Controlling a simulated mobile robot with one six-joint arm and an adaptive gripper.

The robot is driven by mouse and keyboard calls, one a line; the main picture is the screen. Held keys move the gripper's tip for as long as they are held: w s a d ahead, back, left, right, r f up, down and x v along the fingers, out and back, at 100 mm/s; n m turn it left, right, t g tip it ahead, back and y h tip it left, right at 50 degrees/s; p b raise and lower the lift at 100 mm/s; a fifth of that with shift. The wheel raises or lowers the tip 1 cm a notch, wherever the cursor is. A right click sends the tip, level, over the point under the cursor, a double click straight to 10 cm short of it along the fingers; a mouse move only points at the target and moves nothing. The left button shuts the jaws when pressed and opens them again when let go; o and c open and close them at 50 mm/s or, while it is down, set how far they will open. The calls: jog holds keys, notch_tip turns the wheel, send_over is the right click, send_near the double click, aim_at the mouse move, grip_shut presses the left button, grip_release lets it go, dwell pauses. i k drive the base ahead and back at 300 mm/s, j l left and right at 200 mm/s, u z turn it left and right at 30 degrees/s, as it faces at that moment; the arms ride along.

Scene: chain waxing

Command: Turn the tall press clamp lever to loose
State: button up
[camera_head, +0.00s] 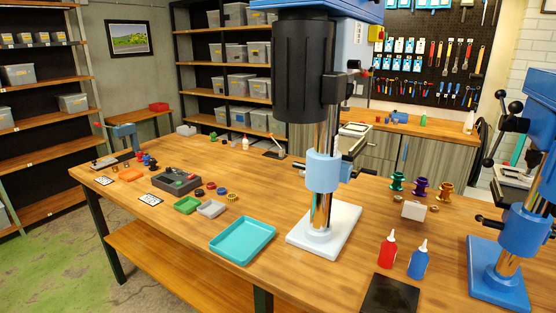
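A tall press stands on the near middle of the wooden table, with a black motor housing (304,70), a shiny column and a white base plate (322,232). A blue collar (323,171) sits around the column above the base. A small dark clamp lever (352,179) sticks out at the collar's right side; it is too small to tell its exact angle. A second press with a blue base (496,272) stands at the right edge, partly cut off, with its own blue collar (524,232) and a dark lever on its left. My gripper is not in view.
On the wooden table (250,165), a teal tray (243,240) lies left of the tall press. Red (387,252) and blue (418,262) bottles, a black mat (390,296) and colored spools (420,188) lie to its right. Shelves and a tool board stand behind.

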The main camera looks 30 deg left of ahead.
aim_at(302, 166)
jog(key=j, duration=2.65)
jog(key=i+l+z, duration=0.15)
jog(key=l, duration=0.2)
jog(key=i+l+z, duration=0.15)
jog(key=l, duration=0.15)
jog(key=i+l+z, duration=0.15)
jog(key=i+l, duration=0.05)
jog(key=l, duration=0.1)
